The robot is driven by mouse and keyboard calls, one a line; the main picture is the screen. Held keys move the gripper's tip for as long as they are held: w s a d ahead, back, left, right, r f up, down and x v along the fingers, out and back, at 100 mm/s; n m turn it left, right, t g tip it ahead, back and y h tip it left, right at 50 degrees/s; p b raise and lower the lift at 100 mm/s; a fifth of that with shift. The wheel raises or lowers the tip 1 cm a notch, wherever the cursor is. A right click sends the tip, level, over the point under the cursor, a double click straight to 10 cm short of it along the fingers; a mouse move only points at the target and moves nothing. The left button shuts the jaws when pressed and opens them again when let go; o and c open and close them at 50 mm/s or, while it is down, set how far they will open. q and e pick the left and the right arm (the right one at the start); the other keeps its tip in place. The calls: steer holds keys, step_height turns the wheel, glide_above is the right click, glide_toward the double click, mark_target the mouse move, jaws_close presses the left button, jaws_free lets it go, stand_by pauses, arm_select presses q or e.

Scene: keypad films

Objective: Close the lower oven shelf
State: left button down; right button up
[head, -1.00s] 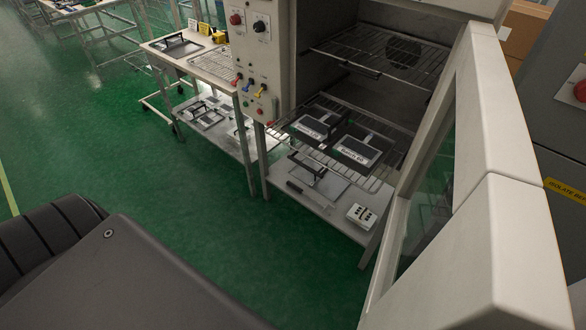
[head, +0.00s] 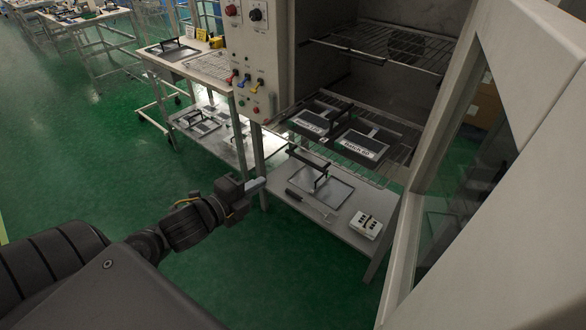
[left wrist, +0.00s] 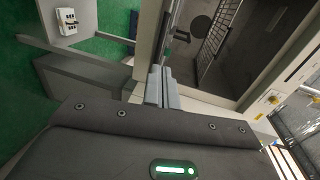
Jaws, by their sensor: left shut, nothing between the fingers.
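The lower oven shelf (head: 398,152) is a wire rack pulled partly out of the oven's front. It carries two dark plates with white labels, a left plate (head: 312,119) and a right plate (head: 361,145). My left gripper (head: 258,185) is shut and empty, below and to the left of the shelf's front edge, apart from it. Its shut fingers (left wrist: 162,88) also show in the left wrist view, pointing toward the oven. A wire rack (left wrist: 217,35) shows beyond them; I cannot tell which shelf it is. My right gripper is not in view.
The oven door (head: 490,150) stands open on the right. The upper shelf (head: 385,48) sits inside the oven. Below the lower shelf, a stand (head: 345,222) holds a framed plate and a small white block (head: 366,225). A side bench (head: 165,62) is at left. Green floor is free in front.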

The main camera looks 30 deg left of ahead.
arm_select(q)
steer(key=b+x, duration=0.3)
steer(key=x, duration=1.1)
steer(key=shift+a+f, duration=0.15)
steer(key=shift+f, duration=0.05)
steer(key=shift+w, duration=0.1)
